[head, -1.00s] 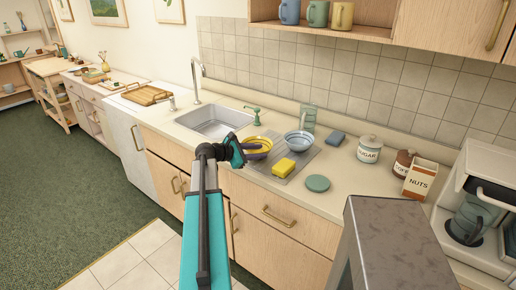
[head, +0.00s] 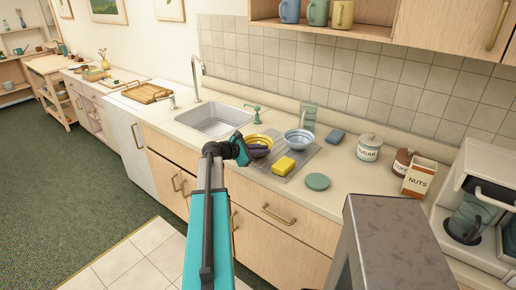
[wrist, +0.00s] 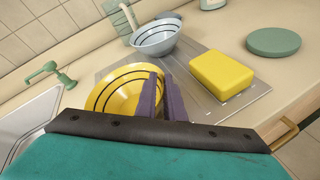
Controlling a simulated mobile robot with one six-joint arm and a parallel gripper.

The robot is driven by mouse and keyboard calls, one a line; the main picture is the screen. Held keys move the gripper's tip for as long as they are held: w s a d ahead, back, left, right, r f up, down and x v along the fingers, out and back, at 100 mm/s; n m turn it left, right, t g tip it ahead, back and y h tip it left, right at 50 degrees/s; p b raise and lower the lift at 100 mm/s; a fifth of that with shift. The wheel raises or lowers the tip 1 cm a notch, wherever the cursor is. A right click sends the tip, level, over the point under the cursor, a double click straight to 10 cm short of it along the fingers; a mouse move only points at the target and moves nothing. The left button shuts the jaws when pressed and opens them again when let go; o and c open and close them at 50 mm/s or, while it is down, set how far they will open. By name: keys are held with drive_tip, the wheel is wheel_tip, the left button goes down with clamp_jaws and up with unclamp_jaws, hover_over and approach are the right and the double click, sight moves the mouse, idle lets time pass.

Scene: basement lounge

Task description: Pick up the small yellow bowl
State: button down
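The small yellow bowl (head: 259,138) has dark rings and sits at the left end of the grey drain mat (head: 299,163) beside the sink. In the wrist view the yellow bowl (wrist: 118,92) fills the middle left, its near part hidden by my gripper. My gripper (head: 262,150) is at the bowl's near right side. Its purple fingers (wrist: 165,82) are close together at the bowl's right rim, one on the inside and one on the outside, and look shut on it. I cannot see clear space under the bowl.
A pale blue bowl (head: 298,139) stands just right of the yellow one. A yellow sponge (head: 285,166) lies in front on the mat. The sink (head: 218,120) with a green soap pump (head: 256,114) is to the left. A green round disc (head: 317,181) and canisters (head: 368,147) are to the right.

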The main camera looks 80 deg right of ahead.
idle(0.5)
drive_tip(key=shift+r+b, duration=0.7)
drive_tip(key=shift+r, duration=1.05)
drive_tip(key=s+a+r+b, duration=0.1)
drive_tip(key=s+a+b, duration=0.1)
drive_tip(key=a, duration=1.3)
drive_tip(key=shift+s+a+r+b, duration=0.15)
drive_tip(key=shift+a+r+b, duration=0.1)
drive_tip(key=shift+b, duration=0.25)
